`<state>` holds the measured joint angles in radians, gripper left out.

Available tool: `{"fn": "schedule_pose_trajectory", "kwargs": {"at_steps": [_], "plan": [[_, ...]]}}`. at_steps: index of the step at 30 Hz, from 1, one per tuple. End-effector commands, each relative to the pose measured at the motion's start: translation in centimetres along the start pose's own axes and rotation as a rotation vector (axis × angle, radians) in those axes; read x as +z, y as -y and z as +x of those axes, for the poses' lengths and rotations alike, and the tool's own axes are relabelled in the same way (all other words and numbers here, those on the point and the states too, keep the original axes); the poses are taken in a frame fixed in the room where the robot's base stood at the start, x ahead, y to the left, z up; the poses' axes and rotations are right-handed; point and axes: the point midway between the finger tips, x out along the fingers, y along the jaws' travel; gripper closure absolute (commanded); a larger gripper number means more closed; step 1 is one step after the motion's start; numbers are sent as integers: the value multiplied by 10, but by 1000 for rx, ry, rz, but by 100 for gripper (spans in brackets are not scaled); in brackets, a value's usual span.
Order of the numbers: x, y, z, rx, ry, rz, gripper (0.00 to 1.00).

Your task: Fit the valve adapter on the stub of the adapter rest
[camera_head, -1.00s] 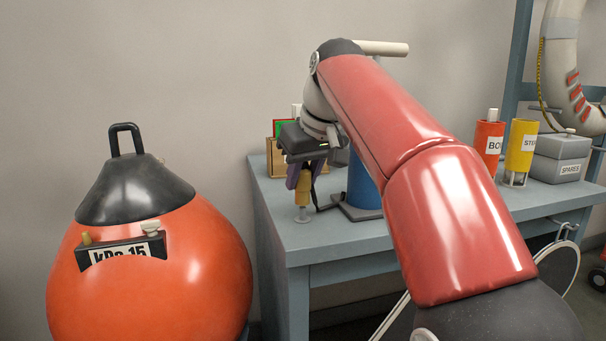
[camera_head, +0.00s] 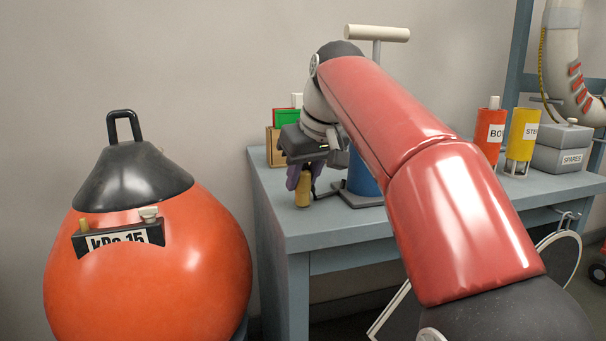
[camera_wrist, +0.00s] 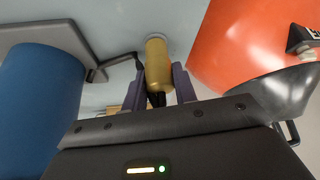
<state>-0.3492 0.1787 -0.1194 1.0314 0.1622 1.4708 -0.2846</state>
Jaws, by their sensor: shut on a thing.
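My gripper (camera_head: 303,172) has its purple fingers shut on the brass-coloured valve adapter (camera_head: 302,190), which is held upright over the left front part of the bench. In the wrist view the adapter (camera_wrist: 158,66) stands between the two fingers, with its far end over a pale round disc (camera_wrist: 180,47) on the bench, seemingly the base of the adapter rest. The stub itself is hidden, apparently by the adapter. I cannot tell how far the adapter sits over it.
A blue cylinder with a T-handle (camera_head: 377,34) stands close right of my gripper. A wooden box with a green part (camera_head: 286,119) is behind it. The orange sphere (camera_head: 150,275) is at left, off the bench (camera_head: 330,228). Red and yellow holders stand farther right.

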Motion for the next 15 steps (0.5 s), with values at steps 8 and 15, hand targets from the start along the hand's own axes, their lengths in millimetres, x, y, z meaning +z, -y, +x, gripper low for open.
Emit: {"fn": "schedule_pose_trajectory", "kwargs": {"at_steps": [8, 15], "plan": [[2, 0, 3, 0, -1, 0, 56], [2, 0, 4, 0, 0, 0, 47]]}}
